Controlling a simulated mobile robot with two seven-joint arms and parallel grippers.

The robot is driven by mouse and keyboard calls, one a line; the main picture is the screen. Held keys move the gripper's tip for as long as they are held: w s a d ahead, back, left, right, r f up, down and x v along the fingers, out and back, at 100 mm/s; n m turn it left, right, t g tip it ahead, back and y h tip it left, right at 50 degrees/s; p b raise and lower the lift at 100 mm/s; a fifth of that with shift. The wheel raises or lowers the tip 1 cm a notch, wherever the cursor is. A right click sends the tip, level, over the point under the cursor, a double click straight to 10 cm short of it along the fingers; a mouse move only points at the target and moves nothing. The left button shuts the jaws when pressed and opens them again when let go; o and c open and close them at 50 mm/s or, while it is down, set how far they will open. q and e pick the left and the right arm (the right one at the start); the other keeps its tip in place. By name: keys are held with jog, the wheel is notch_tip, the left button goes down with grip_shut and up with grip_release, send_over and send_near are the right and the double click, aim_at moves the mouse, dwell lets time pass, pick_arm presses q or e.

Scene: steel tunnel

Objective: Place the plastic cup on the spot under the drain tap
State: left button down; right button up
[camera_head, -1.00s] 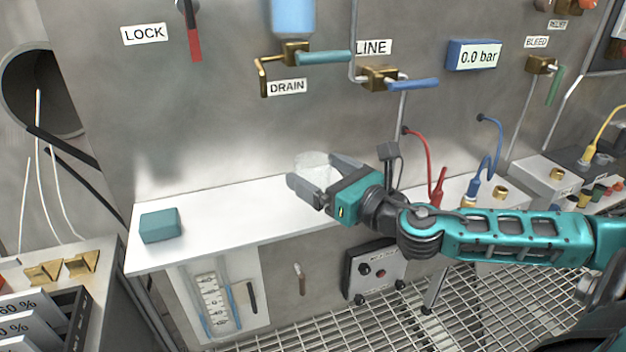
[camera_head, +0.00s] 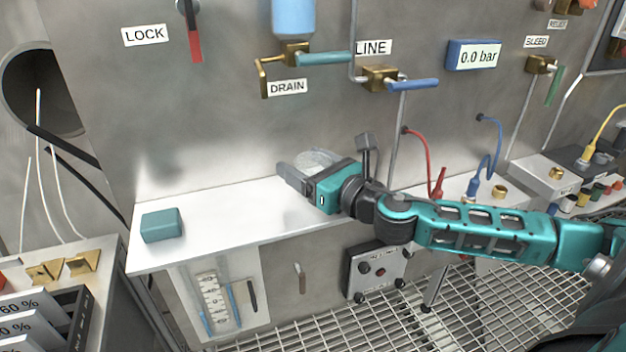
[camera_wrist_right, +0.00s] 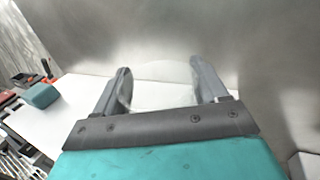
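The plastic cup (camera_head: 318,158) is clear and hard to make out against the grey wall. My right gripper (camera_head: 303,172) is over the back of the white shelf (camera_head: 235,208), with a finger on each side of the cup. In the right wrist view the cup (camera_wrist_right: 160,72) fills the gap between the fingers (camera_wrist_right: 160,90) and appears gripped. I cannot tell whether its base touches the shelf. The brass drain tap (camera_head: 293,55), with a teal lever, is on the wall above and slightly left of the cup. No marked spot is visible below it. My left gripper is not in view.
A teal block (camera_head: 161,225) lies at the shelf's left end. The blue-handled line valve (camera_head: 380,78) is on the wall right of the tap. Red (camera_head: 428,160) and blue cables hang farther right. The shelf between block and gripper is clear.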

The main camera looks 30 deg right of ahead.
jog(key=c, duration=0.7)
